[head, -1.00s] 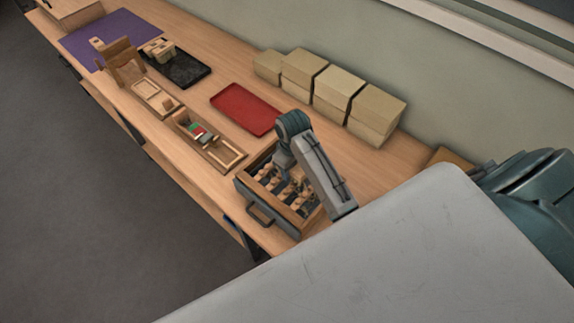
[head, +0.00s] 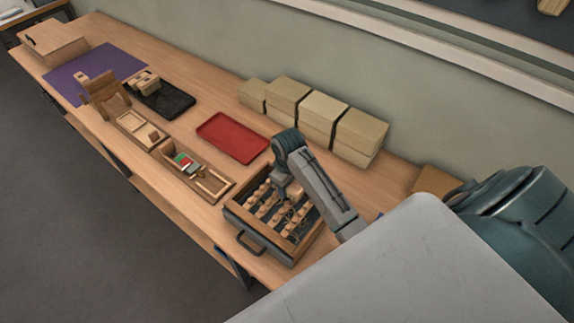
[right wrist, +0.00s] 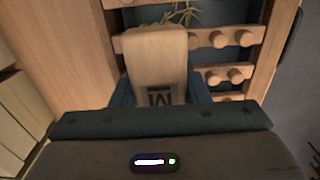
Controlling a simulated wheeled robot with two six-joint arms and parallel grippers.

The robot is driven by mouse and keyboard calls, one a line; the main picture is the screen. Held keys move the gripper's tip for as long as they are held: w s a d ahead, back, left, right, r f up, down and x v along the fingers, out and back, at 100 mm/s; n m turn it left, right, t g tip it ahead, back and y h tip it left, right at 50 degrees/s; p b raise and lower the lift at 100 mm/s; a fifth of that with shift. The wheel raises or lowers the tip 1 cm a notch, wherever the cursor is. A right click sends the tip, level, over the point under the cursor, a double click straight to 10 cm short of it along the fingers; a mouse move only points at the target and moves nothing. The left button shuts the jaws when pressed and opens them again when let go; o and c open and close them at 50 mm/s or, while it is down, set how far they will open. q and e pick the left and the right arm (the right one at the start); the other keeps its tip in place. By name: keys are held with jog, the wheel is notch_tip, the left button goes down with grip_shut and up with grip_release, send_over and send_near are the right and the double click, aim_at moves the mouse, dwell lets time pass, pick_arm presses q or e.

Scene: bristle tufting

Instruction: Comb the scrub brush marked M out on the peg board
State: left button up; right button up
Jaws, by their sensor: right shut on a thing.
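The peg board (head: 238,219) is a wooden frame with rows of round pegs on a dark base, at the front of the bench. My right gripper (head: 284,190) is over its far part, pointing down. In the right wrist view the gripper (right wrist: 160,92) is shut on the scrub brush (right wrist: 157,55), a pale wooden block with a dark M on its face. Pale straggly bristles (right wrist: 180,16) show beyond the block, among the pegs (right wrist: 218,40). Whether they touch the pegs I cannot tell. My left gripper is not in view.
A red tray (head: 232,137) lies behind the board. A wooden holder (head: 211,184) with coloured pieces sits to its left. A black tray (head: 170,101) and purple mat (head: 85,75) are farther left. Cardboard boxes (head: 322,115) line the wall.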

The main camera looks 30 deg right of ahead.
jog(key=shift+s+a, duration=0.4)
jog(key=shift+a, duration=0.8)
jog(key=shift+s+a, duration=0.45)
jog(key=shift+a, duration=0.8)
jog(key=shift+s+a, duration=0.4)
jog(key=shift+a, duration=0.8)
jog(key=shift+w+d, duration=0.45)
jog(key=shift+d, duration=0.85)
jog(key=shift+w+d, duration=0.45)
jog(key=shift+d, duration=0.8)
jog(key=shift+w+d, duration=0.45)
jog(key=shift+d, duration=0.85)
jog(key=shift+r, duration=3.05)
jog(key=shift+o, duration=1.2)
jog(key=shift+c, duration=1.2)
